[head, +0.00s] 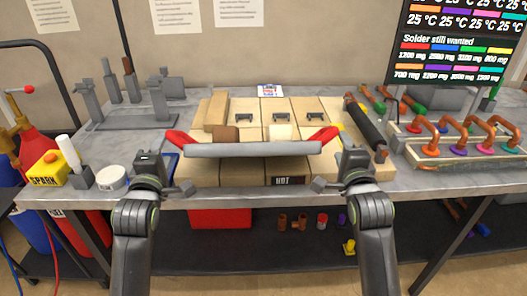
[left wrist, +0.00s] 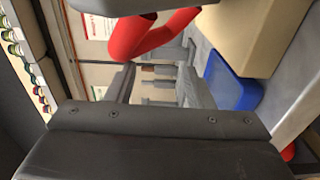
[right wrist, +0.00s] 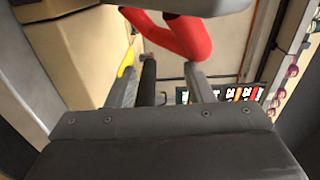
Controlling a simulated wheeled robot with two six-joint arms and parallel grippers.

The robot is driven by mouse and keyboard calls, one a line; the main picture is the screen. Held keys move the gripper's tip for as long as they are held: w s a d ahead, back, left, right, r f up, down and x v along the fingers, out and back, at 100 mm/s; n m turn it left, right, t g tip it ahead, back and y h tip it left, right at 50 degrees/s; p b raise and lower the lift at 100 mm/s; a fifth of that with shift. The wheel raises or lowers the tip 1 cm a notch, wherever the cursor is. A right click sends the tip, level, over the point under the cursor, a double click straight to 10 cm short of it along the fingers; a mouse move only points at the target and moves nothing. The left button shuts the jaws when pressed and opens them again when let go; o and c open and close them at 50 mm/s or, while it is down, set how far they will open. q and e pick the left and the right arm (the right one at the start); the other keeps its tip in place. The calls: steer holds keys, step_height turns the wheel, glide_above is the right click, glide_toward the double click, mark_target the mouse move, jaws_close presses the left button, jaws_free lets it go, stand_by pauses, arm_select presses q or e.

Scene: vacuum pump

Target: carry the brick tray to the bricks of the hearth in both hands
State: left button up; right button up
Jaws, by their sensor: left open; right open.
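The brick tray (head: 252,149) is grey with a red handle at each end. It spans the front of the pale brick hearth (head: 228,174) and looks level; whether it rests on the bricks is unclear. A brown brick (head: 225,133) and a cream brick (head: 283,132) show just behind its front wall. My left gripper (head: 166,172) is open beside the tray's left end, with the red left handle (left wrist: 145,38) just past its fingertips. My right gripper (head: 336,170) is open at the right end, with the red right handle (right wrist: 180,38) past its fingertips. Neither holds anything.
A dark roller (head: 366,127) lies on the hearth's right side. A blue tray (left wrist: 232,80) is beside the hearth's left. A yellow SPARK box (head: 47,170) and white tub (head: 111,177) stand at left. A rack of coloured pipes (head: 460,150) fills the right.

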arm_select(q)
steer(key=shift+d+r, duration=0.3)
steer(key=shift+d, duration=0.1)
steer(key=shift+a, duration=0.5)
steer(key=shift+c, duration=0.3)
steer(key=o, duration=0.5)
steer(key=shift+s+a+r, duration=0.1)
steer(key=shift+s+a, duration=0.2)
steer(key=shift+a, duration=0.05)
steer(key=shift+c, duration=0.2)
arm_select(e)
steer(key=shift+s+d+r, duration=0.3)
steer(key=shift+d+r, duration=0.05)
steer(key=shift+d, duration=0.1)
steer(key=shift+o, duration=0.7)
steer(key=shift+w+f, duration=0.15)
arm_select(q)
steer(key=shift+w+f, duration=0.1)
steer(key=shift+f, duration=0.1)
arm_select(e)
steer(key=shift+o, duration=1.4)
